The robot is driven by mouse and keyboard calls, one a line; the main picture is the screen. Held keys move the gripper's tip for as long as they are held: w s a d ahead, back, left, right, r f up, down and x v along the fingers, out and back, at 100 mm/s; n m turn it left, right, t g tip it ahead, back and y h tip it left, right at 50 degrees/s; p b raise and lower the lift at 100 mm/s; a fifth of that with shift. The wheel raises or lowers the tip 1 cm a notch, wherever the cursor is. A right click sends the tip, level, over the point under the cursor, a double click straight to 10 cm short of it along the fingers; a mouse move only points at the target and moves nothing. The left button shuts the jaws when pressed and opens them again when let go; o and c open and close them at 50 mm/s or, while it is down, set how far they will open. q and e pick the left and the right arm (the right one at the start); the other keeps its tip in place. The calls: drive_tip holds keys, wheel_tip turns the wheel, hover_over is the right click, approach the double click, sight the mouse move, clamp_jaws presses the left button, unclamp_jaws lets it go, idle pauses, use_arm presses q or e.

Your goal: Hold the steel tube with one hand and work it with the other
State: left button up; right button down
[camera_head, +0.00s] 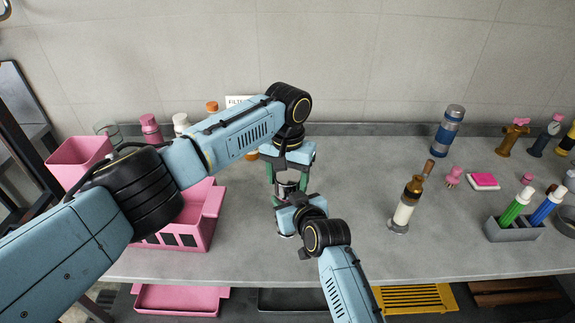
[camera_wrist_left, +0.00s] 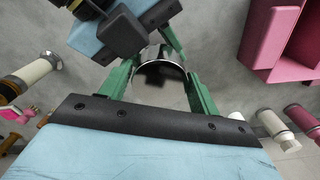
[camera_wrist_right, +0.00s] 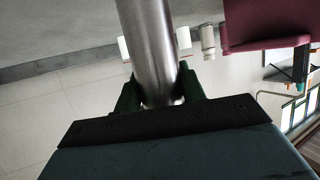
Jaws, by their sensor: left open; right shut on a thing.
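The steel tube (camera_head: 288,187) stands upright above the bench in the middle of the head view, partly hidden by my grippers. My right gripper (camera_wrist_right: 160,92) is shut around the tube's shaft (camera_wrist_right: 150,45) in the right wrist view. My left gripper (camera_head: 286,180) reaches down from above, open, its green fingers on either side of the tube's upper end. In the left wrist view the tube's round end (camera_wrist_left: 160,68) shows a bright rim and dark middle between the open left fingers (camera_wrist_left: 162,78). I cannot tell whether these fingers touch it.
A pink crate (camera_head: 213,200) and pink bin (camera_head: 78,158) stand left. A brown-topped bottle (camera_head: 403,207), blue flask (camera_head: 448,130) and grey holder (camera_head: 513,232) with green and blue markers stand right. The bench (camera_head: 350,190) between tube and bottle is clear.

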use_arm(q)
drive_tip(key=shift+f, duration=0.55)
drive_tip(key=c, duration=0.7)
drive_tip(key=o, duration=1)
drive_tip(key=shift+r, duration=2.3)
drive_tip(key=o, duration=0.5)
drive_tip(key=shift+o, duration=0.2)
drive_tip(key=shift+r, duration=0.1)
